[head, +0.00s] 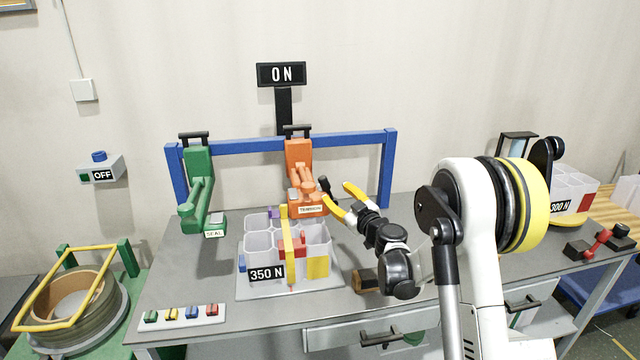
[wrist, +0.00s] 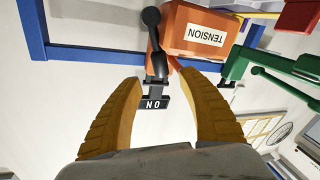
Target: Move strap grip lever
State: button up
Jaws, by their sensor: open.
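The orange tool (head: 300,160) marked TENSION hangs from the blue frame above the bench. It shows upside down in the wrist view (wrist: 190,25). A black lever with a round knob (head: 324,184) sticks out at its right side, and shows in the wrist view (wrist: 152,18) beside the orange body. No label names it as the strap grip lever. My gripper (head: 334,191) is open and empty, its yellow fingers pointing at this lever. In the wrist view my gripper (wrist: 155,75) has the lever's lower end in line with the gap between its fingertips; contact cannot be told.
A green tool (head: 198,185) marked SEAL hangs left on the blue frame (head: 245,147). A strapped pack of clear containers (head: 262,252) marked 350 N stands below. An ON sign (head: 281,75) is behind. A button strip (head: 185,313) lies at the front left.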

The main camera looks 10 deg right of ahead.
aim_at(326, 184)
jog(key=b+x, duration=0.2)
jog(key=x, duration=0.6)
jog(key=shift+w+a, duration=0.15)
jog(key=shift+w, duration=0.2)
jog(key=shift+c, duration=0.2)
grip_shut()
